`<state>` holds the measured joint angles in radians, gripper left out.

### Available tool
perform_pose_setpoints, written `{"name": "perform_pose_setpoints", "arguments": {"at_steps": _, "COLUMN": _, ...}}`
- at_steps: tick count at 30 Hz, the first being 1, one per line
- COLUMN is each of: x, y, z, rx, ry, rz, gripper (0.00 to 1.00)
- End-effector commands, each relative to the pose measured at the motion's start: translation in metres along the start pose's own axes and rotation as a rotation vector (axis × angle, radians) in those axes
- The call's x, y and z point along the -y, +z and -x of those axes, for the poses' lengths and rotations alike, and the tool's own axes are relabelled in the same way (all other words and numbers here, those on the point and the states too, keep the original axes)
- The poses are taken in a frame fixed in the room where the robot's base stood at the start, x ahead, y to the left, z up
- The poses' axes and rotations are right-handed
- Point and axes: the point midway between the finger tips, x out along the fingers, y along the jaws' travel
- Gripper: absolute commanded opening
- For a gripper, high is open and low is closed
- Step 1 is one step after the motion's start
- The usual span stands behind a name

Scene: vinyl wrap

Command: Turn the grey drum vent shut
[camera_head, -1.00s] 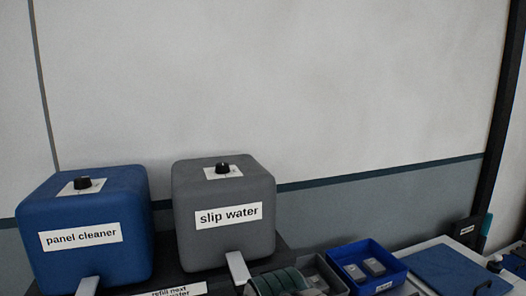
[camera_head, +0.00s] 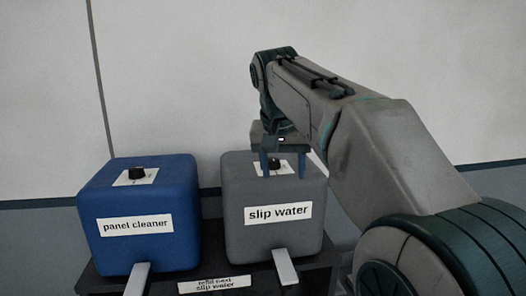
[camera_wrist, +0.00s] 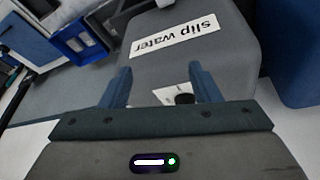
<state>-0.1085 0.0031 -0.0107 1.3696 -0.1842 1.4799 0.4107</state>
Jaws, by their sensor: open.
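The grey drum (camera_head: 240,232) labelled "slip water" stands upright at the middle of the head view, on a dark stand. Its black vent knob (camera_head: 274,163) sits on a white plate on top, partly hidden by my gripper (camera_head: 283,174). My gripper points down over the drum top, with its two fingers open and spread to either side of the knob in that view. In the wrist view the knob (camera_wrist: 184,98) shows between the fingers, closer to the right one. I cannot tell whether the fingers reach down to the knob's height. The knob's pointer direction is hidden.
A blue drum (camera_head: 140,245) labelled "panel cleaner" stands close on the left, with its own black knob (camera_head: 137,173). A pale lever (camera_head: 285,268) sticks out at the grey drum's front. A blue bin (camera_wrist: 78,42) shows in the wrist view. A wall stands behind.

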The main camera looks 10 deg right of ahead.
Motion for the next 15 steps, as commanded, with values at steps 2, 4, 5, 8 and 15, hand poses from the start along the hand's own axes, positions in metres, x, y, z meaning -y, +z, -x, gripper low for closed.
{"name": "perform_pose_setpoints", "arguments": {"at_steps": 2, "x": 0.009, "y": -0.023, "z": 0.015, "rx": -0.005, "ry": 0.016, "rz": -0.041, "gripper": 0.56}}
{"name": "perform_pose_setpoints", "arguments": {"at_steps": 4, "x": 0.015, "y": -0.039, "z": 0.027, "rx": -0.009, "ry": 0.031, "rz": -0.080, "gripper": 0.56}}
{"name": "perform_pose_setpoints", "arguments": {"at_steps": 5, "x": 0.017, "y": -0.045, "z": 0.031, "rx": -0.011, "ry": 0.036, "rz": -0.096, "gripper": 0.56}}
{"name": "perform_pose_setpoints", "arguments": {"at_steps": 8, "x": 0.025, "y": -0.064, "z": 0.045, "rx": -0.017, "ry": 0.055, "rz": -0.156, "gripper": 0.56}}
{"name": "perform_pose_setpoints", "arguments": {"at_steps": 15, "x": 0.044, "y": -0.094, "z": 0.069, "rx": -0.031, "ry": 0.093, "rz": -0.308, "gripper": 0.56}}
